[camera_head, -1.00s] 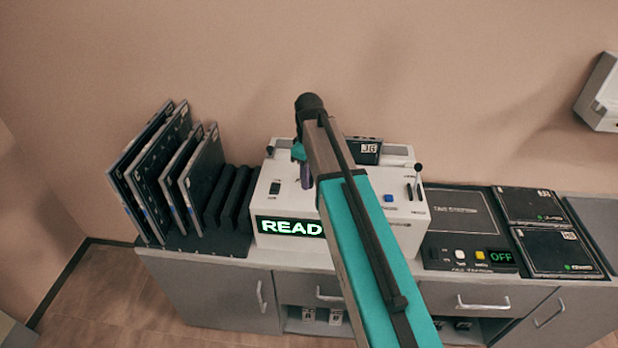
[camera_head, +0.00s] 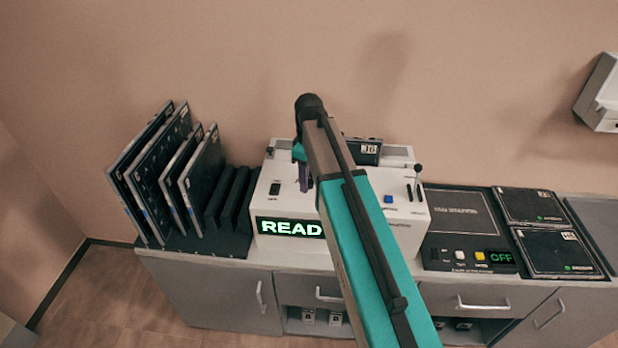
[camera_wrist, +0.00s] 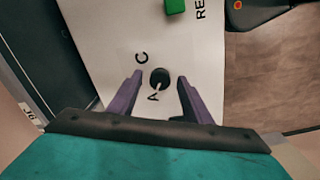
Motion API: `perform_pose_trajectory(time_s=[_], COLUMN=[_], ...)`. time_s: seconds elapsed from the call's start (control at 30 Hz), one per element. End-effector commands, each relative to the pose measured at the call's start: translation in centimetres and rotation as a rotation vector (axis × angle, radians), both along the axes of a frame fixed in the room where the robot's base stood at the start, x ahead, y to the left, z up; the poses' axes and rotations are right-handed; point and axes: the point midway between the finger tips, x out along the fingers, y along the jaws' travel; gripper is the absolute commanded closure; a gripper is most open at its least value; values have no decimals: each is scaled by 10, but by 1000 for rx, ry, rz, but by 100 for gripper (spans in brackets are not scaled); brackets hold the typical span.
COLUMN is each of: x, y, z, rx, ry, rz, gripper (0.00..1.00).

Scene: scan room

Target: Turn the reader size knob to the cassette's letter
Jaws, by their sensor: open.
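The white reader (camera_head: 408,218) stands on the counter with a lit green READ sign, partly hidden behind my arm. A dark cassette (camera_head: 357,160) stands in its back slot; I cannot make out a size letter on it. In the wrist view the black size knob (camera_wrist: 160,76) sits on the reader's white top, with letters C and A beside it. A pale mark on the knob's lower side points toward A. My gripper (camera_wrist: 160,79) is open, its purple fingers on either side of the knob with gaps showing. In the head view my arm hides the knob.
A dark rack (camera_head: 215,240) with several upright cassettes stands left of the reader. A dark station (camera_head: 455,225) reading OFF and two flat cassettes lie to the right. A lever (camera_head: 418,170) and a blue button (camera_head: 388,199) are on the reader's right side.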

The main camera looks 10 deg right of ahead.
Motion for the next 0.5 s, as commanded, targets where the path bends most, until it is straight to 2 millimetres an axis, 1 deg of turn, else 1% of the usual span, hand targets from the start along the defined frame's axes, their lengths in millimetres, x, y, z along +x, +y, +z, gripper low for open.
perform_pose_trajectory(time_s=[0.27,0.5], x=[0,1], y=[0,0], z=[4,21], rx=[0,-1], ry=[0,-1], rz=[0,0], gripper=[55,55])
